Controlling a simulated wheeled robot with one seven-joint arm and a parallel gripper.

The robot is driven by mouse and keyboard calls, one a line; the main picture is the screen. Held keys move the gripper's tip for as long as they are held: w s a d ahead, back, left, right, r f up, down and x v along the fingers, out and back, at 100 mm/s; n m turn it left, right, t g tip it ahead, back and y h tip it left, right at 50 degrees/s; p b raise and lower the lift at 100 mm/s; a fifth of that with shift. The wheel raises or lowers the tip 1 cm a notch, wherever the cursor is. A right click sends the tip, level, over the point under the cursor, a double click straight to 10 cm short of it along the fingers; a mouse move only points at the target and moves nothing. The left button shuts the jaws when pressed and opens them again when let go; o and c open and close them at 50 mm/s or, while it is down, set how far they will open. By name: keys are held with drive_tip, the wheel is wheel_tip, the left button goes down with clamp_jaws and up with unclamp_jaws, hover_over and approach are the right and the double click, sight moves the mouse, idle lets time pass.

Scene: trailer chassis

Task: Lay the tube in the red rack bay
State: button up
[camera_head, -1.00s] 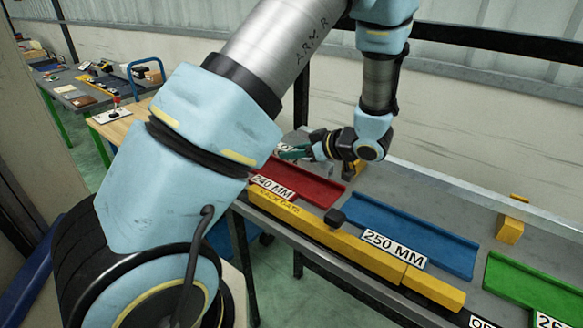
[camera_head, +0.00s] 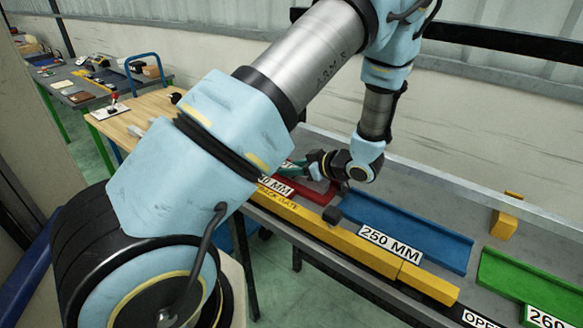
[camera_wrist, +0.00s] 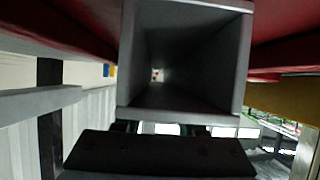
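The grey square tube (camera_wrist: 185,112) fills the middle of the wrist view, seen end-on through its hollow bore. A dark part of my gripper (camera_wrist: 160,152) lies against its lower edge in that view. The red rack bay (camera_wrist: 285,22) shows on both sides of the tube there, close to it. My arm hides the tube's far part and the bay's left end in the head view.
A yellow gate (camera_head: 325,232) runs along the front of the rack. The blue bay (camera_head: 420,235) and green bay (camera_head: 525,285) lie to the right, empty. A yellow block (camera_head: 505,224) stands behind them.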

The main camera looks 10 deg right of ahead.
drive_tip(key=o, duration=0.4)
drive_tip(key=shift+r, duration=0.1)
drive_tip(key=b+v, duration=0.3)
drive_tip(key=v, duration=0.9)
drive_tip(key=w+a+r+m+h, duration=0.2)
drive_tip(key=w+h, duration=0.2)
drive_tip(key=w, duration=0.2)
drive_tip(key=w+a+r+m+h, duration=0.2)
drive_tip(key=w+h, duration=0.2)
drive_tip(key=w, duration=0.2)
drive_tip(key=s+a+m+g, duration=0.6)
drive_tip(key=s+a, duration=1.1)
drive_tip(key=a, duration=0.3)
drive_tip(key=shift+a+r+g+h, duration=0.35)
drive_tip(key=shift+g+h, duration=0.05)
drive_tip(key=shift+g, duration=0.4)
drive_tip(key=shift+s, duration=0.1)
